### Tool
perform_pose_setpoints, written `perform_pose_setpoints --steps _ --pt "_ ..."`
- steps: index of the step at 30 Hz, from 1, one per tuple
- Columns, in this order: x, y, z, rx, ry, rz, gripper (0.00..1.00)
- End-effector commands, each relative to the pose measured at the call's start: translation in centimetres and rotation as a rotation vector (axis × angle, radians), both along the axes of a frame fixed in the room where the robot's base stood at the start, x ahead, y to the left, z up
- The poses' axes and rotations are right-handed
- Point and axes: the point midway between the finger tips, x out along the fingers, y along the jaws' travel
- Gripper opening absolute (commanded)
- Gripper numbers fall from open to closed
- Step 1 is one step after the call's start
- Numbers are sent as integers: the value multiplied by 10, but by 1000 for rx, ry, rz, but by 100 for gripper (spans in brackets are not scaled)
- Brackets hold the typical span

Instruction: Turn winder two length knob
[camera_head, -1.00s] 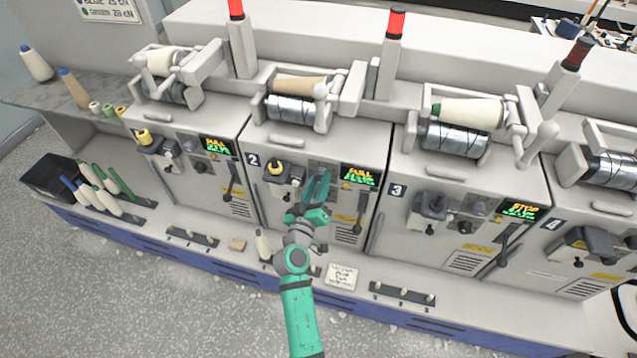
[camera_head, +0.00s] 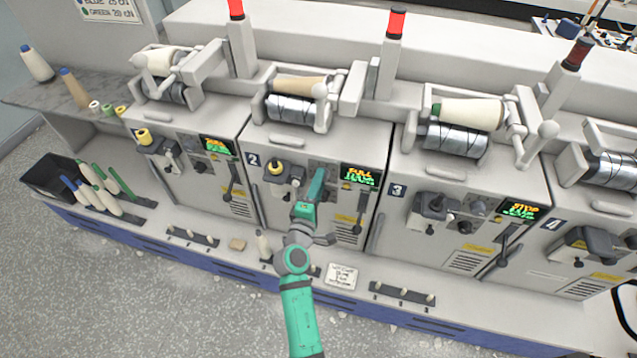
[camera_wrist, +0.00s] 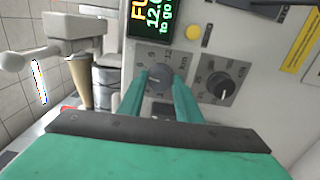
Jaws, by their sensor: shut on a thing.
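Winder two (camera_head: 253,160) is the unit marked 2, with a lit display (camera_head: 360,175) that reads FULL. In the wrist view the display (camera_wrist: 148,18) shows "12.0" and "to go". My gripper (camera_head: 318,174) reaches winder two's front panel, its fingers seen nearly edge-on. In the wrist view its green fingers are shut on the grey length knob (camera_wrist: 159,79), one on each side. That knob sits on a dial plate with numbers and "km". In the head view my gripper hides the knob. A second, black knob (camera_wrist: 221,86) with its own scale is just right of it.
Winder two's lever (camera_head: 361,206) hangs right of my gripper. A yellow button (camera_wrist: 194,36) is close by in the wrist view. Winder three (camera_head: 440,205) stands to the right.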

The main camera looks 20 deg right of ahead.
Motion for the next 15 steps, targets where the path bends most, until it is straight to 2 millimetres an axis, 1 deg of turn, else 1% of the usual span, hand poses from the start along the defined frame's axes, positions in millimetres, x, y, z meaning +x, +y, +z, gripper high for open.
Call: perform_pose_setpoints --steps 6,15 --pt "0 1 -1 -161 109 3 9" --pt "0 2 -1 -331 224 3 9"
